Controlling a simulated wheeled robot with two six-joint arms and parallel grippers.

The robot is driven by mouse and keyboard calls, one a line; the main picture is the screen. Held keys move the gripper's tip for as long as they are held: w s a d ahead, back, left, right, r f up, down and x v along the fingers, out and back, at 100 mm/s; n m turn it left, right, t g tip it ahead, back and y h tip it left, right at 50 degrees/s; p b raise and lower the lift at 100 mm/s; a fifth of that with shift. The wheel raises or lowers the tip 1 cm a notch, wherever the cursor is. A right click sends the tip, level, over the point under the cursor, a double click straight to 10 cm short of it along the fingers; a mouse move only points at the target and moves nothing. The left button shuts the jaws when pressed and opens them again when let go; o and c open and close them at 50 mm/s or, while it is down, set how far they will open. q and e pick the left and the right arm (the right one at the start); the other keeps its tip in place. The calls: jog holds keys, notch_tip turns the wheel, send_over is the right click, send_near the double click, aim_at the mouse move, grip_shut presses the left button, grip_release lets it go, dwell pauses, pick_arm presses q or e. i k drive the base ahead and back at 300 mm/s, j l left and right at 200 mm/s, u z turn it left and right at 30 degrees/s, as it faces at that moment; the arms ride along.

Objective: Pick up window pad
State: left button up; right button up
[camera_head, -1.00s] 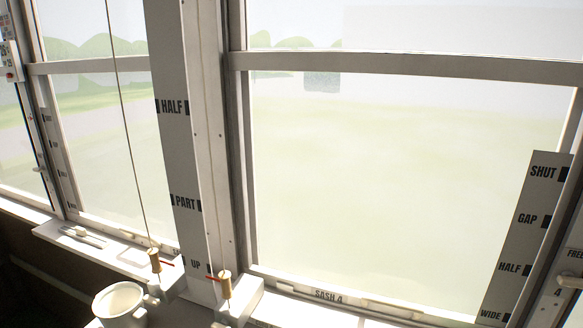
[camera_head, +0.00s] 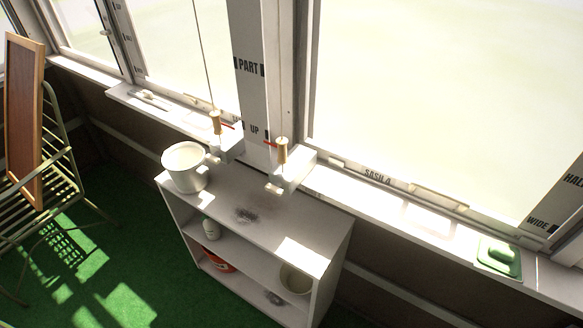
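A green pad with a raised grip on top, which looks like the window pad (camera_head: 498,257), lies on the white window sill at the lower right. Neither of my grippers shows in the head view.
A white shelf unit (camera_head: 312,238) stands below the sill with a white bucket (camera_head: 186,167) on top. Two brass weights (camera_head: 215,122) (camera_head: 282,151) hang on cords above white blocks on the sill. A metal chair (camera_head: 62,150) with a brown board (camera_head: 24,120) stands at left on green carpet (camera_head: 150,255).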

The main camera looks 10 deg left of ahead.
aim_at(501, 259)
jog(key=i+l+z, duration=0.1)
jog(key=z, duration=1.05)
jog(key=i+l+u, duration=0.1)
jog(key=l+u, duration=0.4)
jog(key=i+l+u, duration=0.1)
jog(key=l+u, duration=0.35)
jog(key=j, duration=0.1)
